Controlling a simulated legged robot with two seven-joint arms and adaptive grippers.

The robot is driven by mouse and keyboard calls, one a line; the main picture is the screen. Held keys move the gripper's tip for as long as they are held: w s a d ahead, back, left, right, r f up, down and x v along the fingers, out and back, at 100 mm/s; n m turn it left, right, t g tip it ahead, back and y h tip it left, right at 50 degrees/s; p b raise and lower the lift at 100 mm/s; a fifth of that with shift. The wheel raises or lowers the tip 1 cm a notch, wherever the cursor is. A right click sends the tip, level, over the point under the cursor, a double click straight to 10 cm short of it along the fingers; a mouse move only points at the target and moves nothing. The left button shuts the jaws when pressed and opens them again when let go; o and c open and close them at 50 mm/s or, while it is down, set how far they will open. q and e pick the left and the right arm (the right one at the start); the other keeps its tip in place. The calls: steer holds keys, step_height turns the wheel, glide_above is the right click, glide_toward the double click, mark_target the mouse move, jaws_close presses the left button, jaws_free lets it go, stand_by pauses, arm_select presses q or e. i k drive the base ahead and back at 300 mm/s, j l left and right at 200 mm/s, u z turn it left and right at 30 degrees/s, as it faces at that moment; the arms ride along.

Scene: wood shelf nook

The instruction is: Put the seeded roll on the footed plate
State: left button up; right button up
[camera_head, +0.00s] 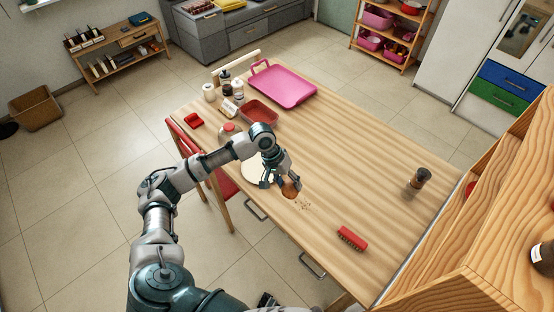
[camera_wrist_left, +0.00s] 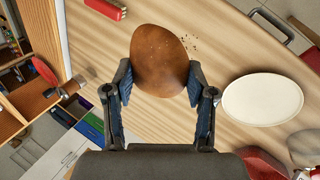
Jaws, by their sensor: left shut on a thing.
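The seeded roll (camera_head: 291,187) is a brown bun held in my left gripper (camera_head: 280,186), above the wooden table. In the left wrist view the roll (camera_wrist_left: 160,62) sits between the two fingers of the left gripper (camera_wrist_left: 160,85), which are shut on it. The footed plate is a pale round disc (camera_wrist_left: 262,99) to the right of the gripper in the left wrist view. In the head view the plate (camera_head: 254,172) is partly hidden behind my left arm and gripper; its foot cannot be made out. My right gripper is not in view.
Crumbs (camera_head: 304,203) lie near the roll. A pink tray (camera_head: 284,86), a red dish (camera_head: 259,112) and several bottles crowd the far end.

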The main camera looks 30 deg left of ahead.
mark_target(261, 166)
steer(key=i+j+z, duration=0.1)
steer(key=j+z, duration=0.95)
steer(key=j, duration=0.3)
steer(key=i, duration=0.05)
